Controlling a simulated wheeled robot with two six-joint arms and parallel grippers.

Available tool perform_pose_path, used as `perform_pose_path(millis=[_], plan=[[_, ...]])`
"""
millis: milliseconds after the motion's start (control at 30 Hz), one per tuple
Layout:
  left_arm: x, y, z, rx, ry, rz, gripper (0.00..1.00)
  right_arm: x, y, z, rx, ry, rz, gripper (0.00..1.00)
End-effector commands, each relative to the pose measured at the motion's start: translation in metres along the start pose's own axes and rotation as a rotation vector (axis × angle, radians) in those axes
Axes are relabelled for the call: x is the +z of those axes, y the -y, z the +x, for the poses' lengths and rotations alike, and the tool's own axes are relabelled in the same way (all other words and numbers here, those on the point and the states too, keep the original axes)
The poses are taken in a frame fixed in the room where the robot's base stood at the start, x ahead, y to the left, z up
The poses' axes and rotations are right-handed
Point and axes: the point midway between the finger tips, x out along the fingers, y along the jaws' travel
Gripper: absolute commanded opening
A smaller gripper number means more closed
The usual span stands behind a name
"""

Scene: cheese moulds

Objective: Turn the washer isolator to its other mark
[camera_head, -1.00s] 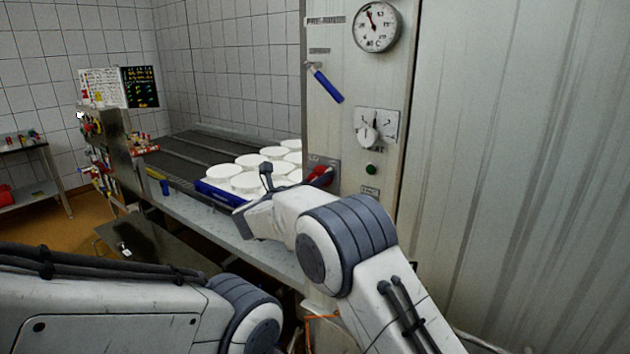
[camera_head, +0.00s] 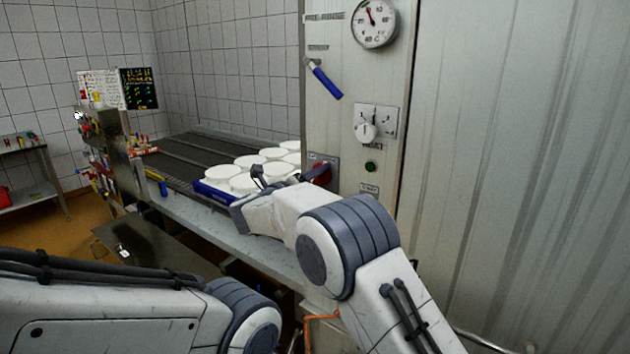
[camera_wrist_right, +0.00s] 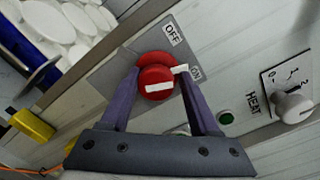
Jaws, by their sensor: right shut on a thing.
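The washer isolator is a red round knob (camera_wrist_right: 157,80) with a white bar on its face, on a grey plate (camera_wrist_right: 118,70). In the right wrist view its plate carries an OFF label (camera_wrist_right: 173,34) and an ON label (camera_wrist_right: 196,73). A small white pointer at the knob's right side is next to ON. My right gripper (camera_wrist_right: 156,86) is shut on the knob, one finger on each side. In the head view the red isolator (camera_head: 322,174) is partly hidden behind my right wrist. My left arm shows at lower left; its gripper is out of view.
The panel also has a HEAT dial (camera_head: 365,130), a green button (camera_head: 370,167), a gauge (camera_head: 374,22) and a blue-handled lever (camera_head: 326,82). White moulds (camera_head: 222,174) in a blue tray stand on the conveyor (camera_head: 180,160) to the left.

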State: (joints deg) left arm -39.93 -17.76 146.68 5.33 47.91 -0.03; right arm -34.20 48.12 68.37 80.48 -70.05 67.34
Motion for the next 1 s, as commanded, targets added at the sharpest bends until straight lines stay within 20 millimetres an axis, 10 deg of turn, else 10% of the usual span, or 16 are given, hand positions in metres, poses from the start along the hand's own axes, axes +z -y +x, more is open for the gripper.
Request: perform_pose_path(millis=[1000], plan=[[-0.002,-0.003,-0.042,0.000,0.000,-0.002,0.00,-0.003,-0.008,-0.002,0.043,-0.034,-0.949,0.07]])
